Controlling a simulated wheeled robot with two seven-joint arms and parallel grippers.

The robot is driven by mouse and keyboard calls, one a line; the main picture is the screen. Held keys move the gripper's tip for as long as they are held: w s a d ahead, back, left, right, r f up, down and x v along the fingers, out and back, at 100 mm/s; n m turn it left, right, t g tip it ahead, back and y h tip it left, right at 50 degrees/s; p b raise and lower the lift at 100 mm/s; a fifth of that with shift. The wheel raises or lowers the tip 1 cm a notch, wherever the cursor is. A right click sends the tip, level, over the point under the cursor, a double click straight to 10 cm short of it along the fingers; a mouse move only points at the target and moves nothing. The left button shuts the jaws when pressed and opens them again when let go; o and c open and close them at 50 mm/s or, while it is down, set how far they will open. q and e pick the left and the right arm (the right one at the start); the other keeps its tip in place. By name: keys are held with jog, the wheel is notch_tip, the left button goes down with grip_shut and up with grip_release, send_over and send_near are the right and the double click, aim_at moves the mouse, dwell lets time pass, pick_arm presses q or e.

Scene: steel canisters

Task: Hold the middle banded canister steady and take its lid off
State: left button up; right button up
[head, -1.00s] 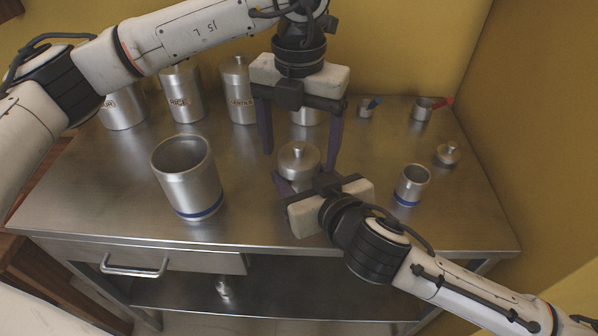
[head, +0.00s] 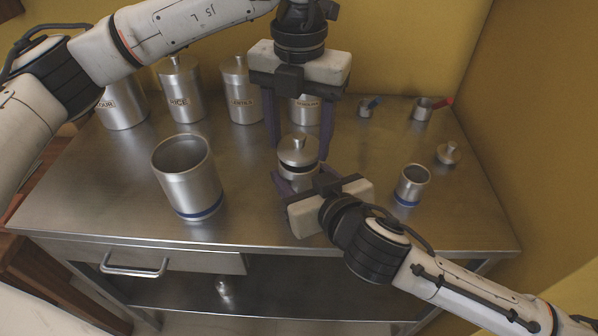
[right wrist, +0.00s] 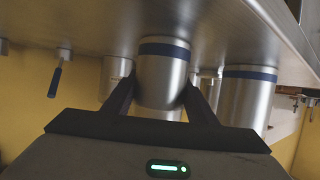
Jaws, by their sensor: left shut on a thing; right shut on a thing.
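The middle banded canister (head: 298,181) stands on the steel table between my two grippers. Its blue band (right wrist: 163,50) shows in the right wrist view, where the picture is upside down. My right gripper (head: 302,178) is shut on the canister body, one finger on each side; it also shows in the right wrist view (right wrist: 162,97). The knobbed steel lid (head: 298,151) is just above the canister, with a dark gap under its rim. My left gripper (head: 299,153) reaches down from above and is shut on the lid's sides.
A large open blue-banded canister (head: 190,185) stands to the left, a small open one (head: 411,188) to the right. A small loose lid (head: 448,153) lies behind the small one. Labelled canisters line the back, with a red-handled cup (head: 422,110) and a blue-handled cup (head: 366,108).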

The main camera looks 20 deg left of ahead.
aim_at(299, 136)
pick_arm(q)
jog(key=shift+r, duration=1.55)
pick_arm(e)
jog(key=o, duration=1.2)
jog(key=v, duration=1.2)
